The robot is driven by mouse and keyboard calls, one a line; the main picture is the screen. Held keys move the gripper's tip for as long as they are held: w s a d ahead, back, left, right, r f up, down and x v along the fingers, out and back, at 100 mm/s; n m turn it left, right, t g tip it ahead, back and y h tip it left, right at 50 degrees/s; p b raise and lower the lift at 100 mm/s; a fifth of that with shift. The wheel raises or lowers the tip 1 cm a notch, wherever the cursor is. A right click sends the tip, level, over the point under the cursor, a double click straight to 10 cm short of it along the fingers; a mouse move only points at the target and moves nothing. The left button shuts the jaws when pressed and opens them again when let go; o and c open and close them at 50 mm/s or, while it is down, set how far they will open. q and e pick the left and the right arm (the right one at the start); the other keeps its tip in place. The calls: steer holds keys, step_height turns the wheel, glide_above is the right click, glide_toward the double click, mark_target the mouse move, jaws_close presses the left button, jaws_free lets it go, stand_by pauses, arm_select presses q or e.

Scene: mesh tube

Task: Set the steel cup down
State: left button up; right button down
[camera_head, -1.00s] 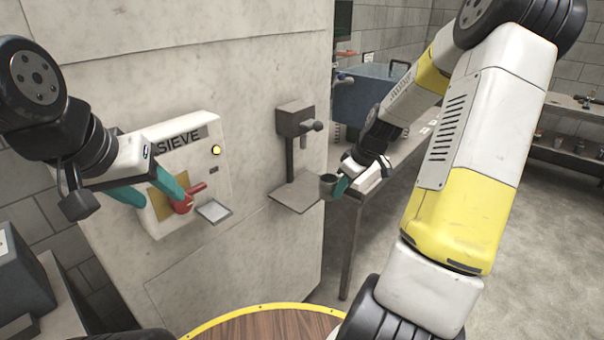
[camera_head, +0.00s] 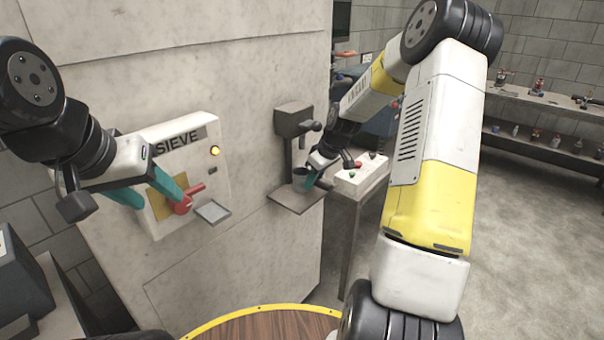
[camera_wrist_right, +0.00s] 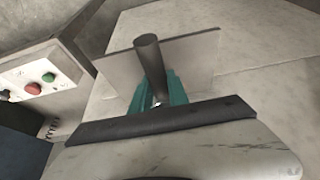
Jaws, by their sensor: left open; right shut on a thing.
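The small grey steel cup (camera_head: 299,176) is between the teal fingers of my right gripper (camera_head: 308,178), which is shut on it. The cup is upright over the flat plate (camera_head: 291,203) of the wall stand, under its head. I cannot tell whether its base touches the plate. In the right wrist view the teal fingers (camera_wrist_right: 158,100) are over the plate (camera_wrist_right: 195,65); a dark rod (camera_wrist_right: 148,60) crosses in front and the cup is not clear. My left gripper (camera_head: 162,199) is open at the red lever (camera_head: 184,204) of the SIEVE panel.
The stand's dark head and knob (camera_head: 296,119) are just above my right gripper. A white button box (camera_head: 362,176) lies on a bench to the right. The SIEVE panel (camera_head: 208,180) has a lit yellow lamp and a small tray (camera_head: 212,212). Floor at far right is clear.

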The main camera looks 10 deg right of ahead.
steer(key=c, duration=1.3)
jaws_free()
steer(key=shift+f, duration=0.1)
steer(key=v, duration=1.2)
steer(key=s+a+r+m+t, duration=0.1)
steer(key=s+a+r+m, duration=0.1)
steer(key=s, duration=0.7)
steer(key=s+a+r+m, duration=0.2)
steer(key=s+a+r, duration=0.2)
steer(key=s, duration=0.5)
steer(key=s+a+r+m+t, duration=0.1)
steer(key=s+a+r+m, duration=0.2)
steer(key=s, duration=0.7)
step_height(320, 180, up, 2)
steer(key=shift+r+t+h, duration=0.2)
steer(key=shift+t+h, duration=0.1)
